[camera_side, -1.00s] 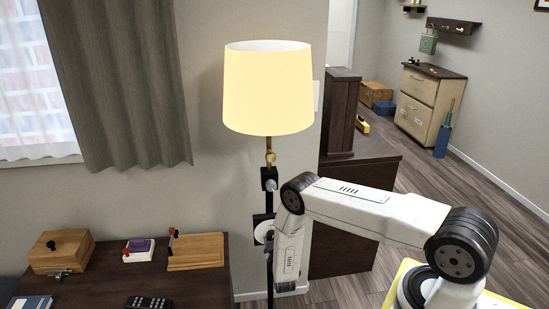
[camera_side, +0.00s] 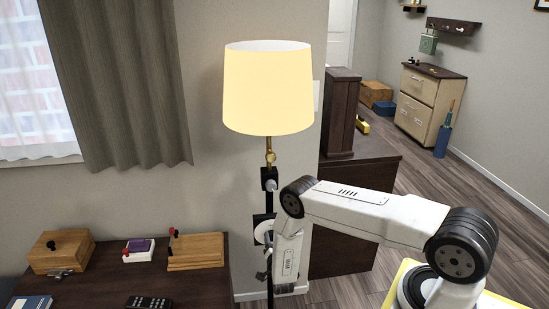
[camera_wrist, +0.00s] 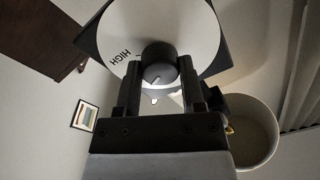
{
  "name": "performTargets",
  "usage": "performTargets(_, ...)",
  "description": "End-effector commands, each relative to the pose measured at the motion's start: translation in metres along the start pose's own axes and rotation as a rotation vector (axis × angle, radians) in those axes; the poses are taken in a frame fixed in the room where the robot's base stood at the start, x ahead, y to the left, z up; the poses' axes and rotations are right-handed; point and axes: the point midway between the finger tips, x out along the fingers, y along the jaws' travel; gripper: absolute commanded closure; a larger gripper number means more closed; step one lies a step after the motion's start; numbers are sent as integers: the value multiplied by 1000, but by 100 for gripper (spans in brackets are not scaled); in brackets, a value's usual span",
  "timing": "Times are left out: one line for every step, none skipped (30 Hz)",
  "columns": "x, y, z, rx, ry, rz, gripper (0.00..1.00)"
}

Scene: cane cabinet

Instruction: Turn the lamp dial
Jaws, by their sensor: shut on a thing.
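The lamp has a pale yellow, bright shade (camera_side: 268,90) on a brass neck and dark pole. Its white round dial plate (camera_side: 263,232) shows beside my wrist in the side view. In the wrist view, the plate (camera_wrist: 185,30) carries the word HIGH left of a dark round knob (camera_wrist: 160,65) with a pale pointer line. My gripper (camera_wrist: 160,78) has one finger on each side of the knob and is shut on it. The fingers hide part of the knob's sides. In the side view the fingertips are hard to make out.
A dark table (camera_side: 130,285) at lower left holds wooden boxes, a remote (camera_side: 149,303) and a purple-topped item (camera_side: 138,246). A dark wood cabinet (camera_side: 350,160) stands behind my arm. A curtain (camera_side: 115,80) hangs at left. In the wrist view, the shade (camera_wrist: 250,130) is at lower right.

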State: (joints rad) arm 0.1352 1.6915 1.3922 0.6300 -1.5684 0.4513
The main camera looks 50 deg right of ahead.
Motion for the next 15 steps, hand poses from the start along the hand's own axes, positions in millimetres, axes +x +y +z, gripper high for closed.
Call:
performTargets(0, 0, 0, 44, 3, 0, 100)
performTargets(0, 0, 0, 72, 4, 1, 100)
performTargets(0, 0, 0, 110, 6, 3, 100)
performTargets(0, 0, 0, 138, 7, 4, 100)
performTargets(0, 0, 0, 167, 8, 5, 100)
performTargets(0, 0, 0, 205, 9, 6, 100)
performTargets(0, 0, 0, 233, 11, 7, 100)
performTargets(0, 0, 0, 262, 12, 8, 100)
performTargets(0, 0, 0, 300, 13, 9, 100)
performTargets(0, 0, 0, 328, 14, 9, 100)
performTargets(0, 0, 0, 356, 15, 10, 100)
performTargets(0, 0, 0, 393, 16, 11, 100)
performTargets(0, 0, 0, 421, 17, 12, 100)
performTargets(0, 0, 0, 447, 18, 13, 100)
performTargets(0, 0, 0, 482, 19, 14, 100)
